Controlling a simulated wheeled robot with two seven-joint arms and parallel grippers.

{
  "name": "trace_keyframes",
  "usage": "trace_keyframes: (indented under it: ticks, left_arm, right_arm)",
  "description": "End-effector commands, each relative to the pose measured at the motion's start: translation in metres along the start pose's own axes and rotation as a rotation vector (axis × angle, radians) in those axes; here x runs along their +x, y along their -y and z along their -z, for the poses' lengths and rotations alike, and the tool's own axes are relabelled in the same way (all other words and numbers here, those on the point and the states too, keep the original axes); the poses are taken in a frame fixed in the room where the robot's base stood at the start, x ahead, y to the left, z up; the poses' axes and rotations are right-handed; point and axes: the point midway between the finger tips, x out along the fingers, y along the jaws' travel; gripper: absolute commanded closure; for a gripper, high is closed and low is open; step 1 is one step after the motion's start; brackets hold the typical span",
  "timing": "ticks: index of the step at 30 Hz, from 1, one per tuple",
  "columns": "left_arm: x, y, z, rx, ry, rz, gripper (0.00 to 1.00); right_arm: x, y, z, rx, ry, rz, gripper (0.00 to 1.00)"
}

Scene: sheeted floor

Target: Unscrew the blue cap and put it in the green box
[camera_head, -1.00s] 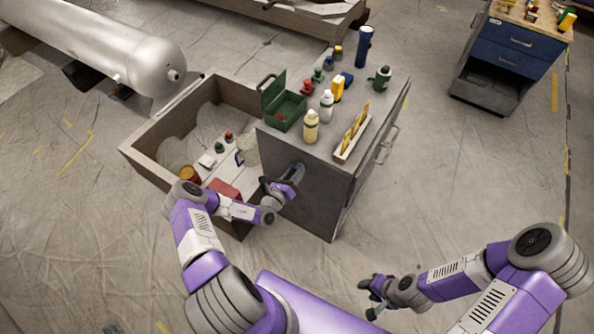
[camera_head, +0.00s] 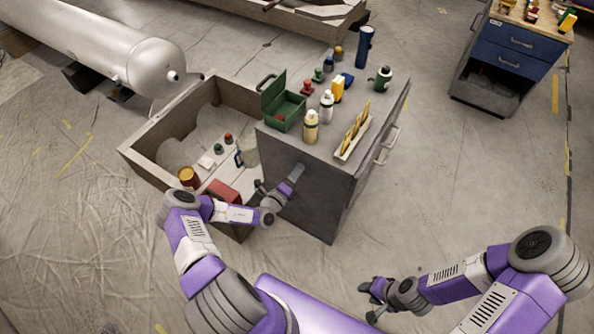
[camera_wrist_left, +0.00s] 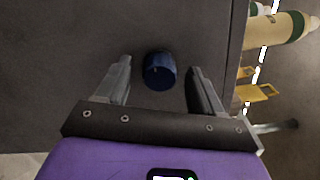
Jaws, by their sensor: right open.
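The blue cap (camera_wrist_left: 159,71) shows in the left wrist view against the dark side wall of the cabinet, between the fingers of my left gripper (camera_wrist_left: 160,66). The fingers are spread, with a gap on both sides of the cap. In the head view my left gripper (camera_head: 283,187) is at the cabinet's side wall, and I cannot make out the cap there. The green box (camera_head: 291,110) stands on the cabinet top with its lid open and something red inside. My right gripper (camera_head: 373,296) is open at the lower right, away from the cabinet.
The cabinet (camera_head: 322,198) top holds bottles (camera_head: 311,127), a rack with yellow-handled tools (camera_head: 346,152), a blue flashlight (camera_head: 364,48) and small coloured items. A wooden crate (camera_head: 152,165) with a red block and jars stands to its left.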

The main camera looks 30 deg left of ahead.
Motion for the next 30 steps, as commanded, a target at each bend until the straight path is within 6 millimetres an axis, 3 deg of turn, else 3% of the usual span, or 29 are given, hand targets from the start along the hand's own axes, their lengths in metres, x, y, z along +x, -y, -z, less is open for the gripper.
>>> trace_keyframes:
  ticks: [4, 7, 16, 30]
  left_arm:
    - [0.000, 0.000, 0.000, 0.001, 0.000, 0.000, 0.33]
    - [0.000, 0.000, 0.000, 0.001, 0.000, -0.001, 0.42]
    - [0.000, 0.001, 0.000, 0.038, -0.001, -0.001, 0.42]
    - [0.000, 0.004, -0.001, 0.775, -0.002, 0.001, 0.42]
  right_arm:
    - [0.000, 0.000, 0.000, 0.000, 0.000, 0.000, 0.57]
    - [0.000, 0.000, 0.000, 0.000, 0.000, 0.000, 0.57]
    - [-0.005, 0.002, 0.000, 0.000, 0.000, 0.000, 0.57]
    - [-0.061, 0.023, -0.003, 0.000, 0.000, 0.000, 0.57]
